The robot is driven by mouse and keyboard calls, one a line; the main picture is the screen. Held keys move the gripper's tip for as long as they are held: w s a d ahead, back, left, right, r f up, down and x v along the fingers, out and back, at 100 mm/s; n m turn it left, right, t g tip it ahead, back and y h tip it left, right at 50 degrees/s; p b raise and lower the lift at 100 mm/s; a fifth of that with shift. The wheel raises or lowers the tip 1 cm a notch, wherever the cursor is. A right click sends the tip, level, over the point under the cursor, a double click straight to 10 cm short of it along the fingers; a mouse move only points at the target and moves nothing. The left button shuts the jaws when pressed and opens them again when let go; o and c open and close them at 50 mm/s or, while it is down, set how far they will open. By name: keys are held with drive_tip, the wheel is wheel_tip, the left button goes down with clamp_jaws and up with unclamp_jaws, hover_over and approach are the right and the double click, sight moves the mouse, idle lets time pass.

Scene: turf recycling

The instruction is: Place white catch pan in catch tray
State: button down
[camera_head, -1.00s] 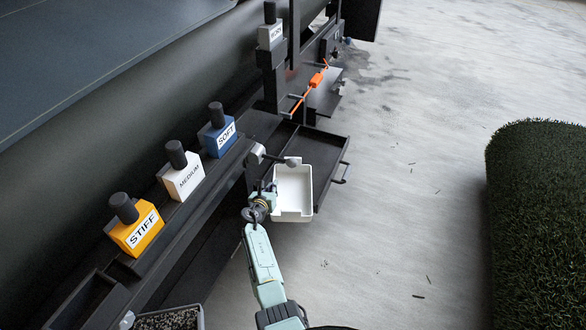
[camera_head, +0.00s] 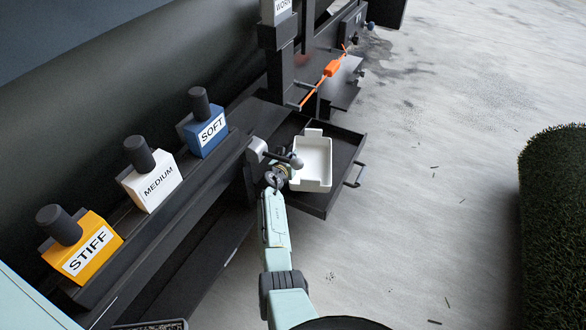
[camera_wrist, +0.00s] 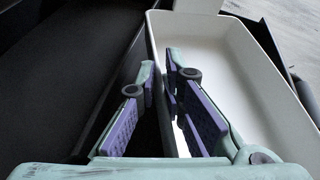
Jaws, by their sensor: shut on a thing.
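The white catch pan (camera_head: 313,165) is a shallow open box, empty, in the head view's middle. It shows within the outline of the black catch tray (camera_head: 345,160), a flat drawer-like tray with a raised rim and a handle. Whether the pan touches the tray floor or hangs above it, I cannot tell. My gripper (camera_head: 284,172) is at the pan's left side. In the wrist view my gripper (camera_wrist: 163,118) is shut on the pan's near wall, one purple-padded finger inside the pan (camera_wrist: 235,60) and one outside.
Blue SOFT (camera_head: 206,128), white MEDIUM (camera_head: 152,180) and yellow STIFF (camera_head: 82,245) blocks stand on a dark ledge at left. An orange tool (camera_head: 331,69) lies beyond the tray. A turf roll (camera_head: 555,220) is at right, with open floor (camera_head: 430,200) between.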

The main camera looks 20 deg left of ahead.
drive_tip(key=shift+f+b, duration=2.05)
drive_tip(key=shift+f, duration=0.15)
drive_tip(key=shift+r, duration=0.15)
drive_tip(key=c, duration=2.2)
unclamp_jaws()
drive_tip(key=shift+f, duration=0.2)
drive_tip(key=o, duration=0.5)
